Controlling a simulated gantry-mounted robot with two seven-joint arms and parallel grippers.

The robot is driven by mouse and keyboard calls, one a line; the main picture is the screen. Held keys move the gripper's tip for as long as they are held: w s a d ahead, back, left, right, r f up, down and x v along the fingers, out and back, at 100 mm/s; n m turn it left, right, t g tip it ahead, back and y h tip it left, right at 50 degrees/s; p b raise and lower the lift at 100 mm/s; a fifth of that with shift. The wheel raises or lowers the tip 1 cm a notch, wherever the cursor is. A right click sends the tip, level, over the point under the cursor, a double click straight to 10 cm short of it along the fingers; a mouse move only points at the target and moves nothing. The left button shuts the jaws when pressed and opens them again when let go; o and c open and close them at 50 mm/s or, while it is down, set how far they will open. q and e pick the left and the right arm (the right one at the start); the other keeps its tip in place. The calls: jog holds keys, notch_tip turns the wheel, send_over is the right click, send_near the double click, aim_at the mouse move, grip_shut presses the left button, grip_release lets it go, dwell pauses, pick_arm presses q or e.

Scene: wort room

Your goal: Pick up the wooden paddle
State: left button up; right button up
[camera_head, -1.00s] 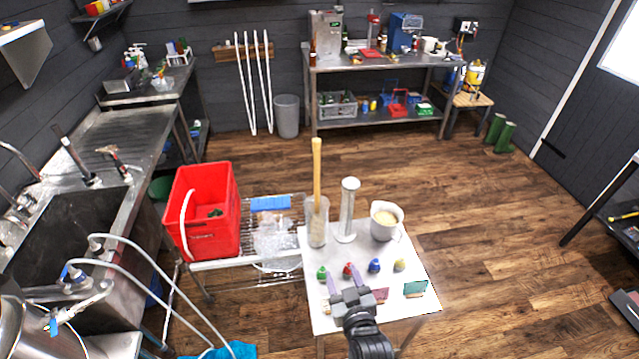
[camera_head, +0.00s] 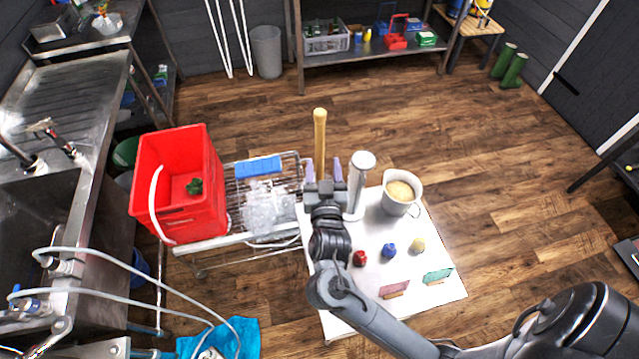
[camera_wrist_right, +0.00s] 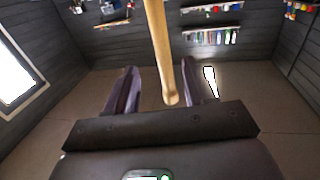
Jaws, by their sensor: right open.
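The wooden paddle (camera_head: 319,140) stands upright, its pale handle rising above the white table (camera_head: 375,270). Its lower part and the clear cylinder around it are hidden behind my right gripper (camera_head: 323,170). That gripper is open, with a purple-grey finger to each side of the handle's line. In the right wrist view the handle (camera_wrist_right: 158,45) comes down from the top between the open fingers (camera_wrist_right: 160,90), its rounded end showing near the palm. I cannot tell whether a finger touches it. My left gripper is not in view.
Small red (camera_head: 359,258), blue (camera_head: 389,250) and yellow (camera_head: 417,245) items stand on the table. A red crate (camera_head: 180,185) is at left.

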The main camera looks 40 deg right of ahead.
aim_at(320, 146)
jog(key=x, duration=0.4)
jog(key=shift+r+p, duration=0.3)
jog(key=shift+w+d+f, duration=0.1)
jog(key=shift+w+d, duration=0.15)
jog(key=shift+w, duration=0.05)
jog(key=p+x, duration=0.1)
jog(key=x, duration=0.3)
jog(key=shift+w+p, duration=0.35)
jog(key=shift+p, duration=0.05)
jog(key=shift+w+d+f, duration=0.1)
jog(key=shift+w+d, duration=0.15)
jog(key=shift+w, duration=0.05)
grip_shut()
